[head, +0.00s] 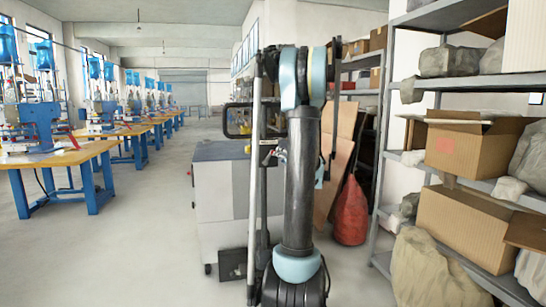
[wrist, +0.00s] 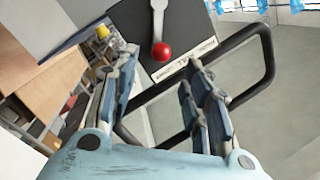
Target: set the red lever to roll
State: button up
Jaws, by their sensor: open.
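The red lever shows in the wrist view as a pale grey arm with a round red knob (wrist: 161,51). It is mounted on a dark panel (wrist: 190,35). A white label strip (wrist: 184,62) with dark lettering lies beside the knob; its words are partly hidden and I cannot read them surely. My gripper (wrist: 159,58) is open, one finger on each side of the knob in the picture. The knob appears beyond the fingertips, with no clear contact. In the head view my arm hides most of the lever area.
A black tube frame (wrist: 268,65) loops beside the panel, close to my right finger. In the head view a grey cabinet (head: 222,205) stands behind my arm. Loaded shelves (head: 480,82) are on the right, a red sack (head: 350,212) beside them. The left aisle floor (head: 130,245) is clear.

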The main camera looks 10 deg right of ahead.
aim_at(269, 158)
jog(key=x, duration=0.8)
jog(key=shift+w+a, duration=0.15)
jog(key=shift+w, duration=0.25)
grip_shut()
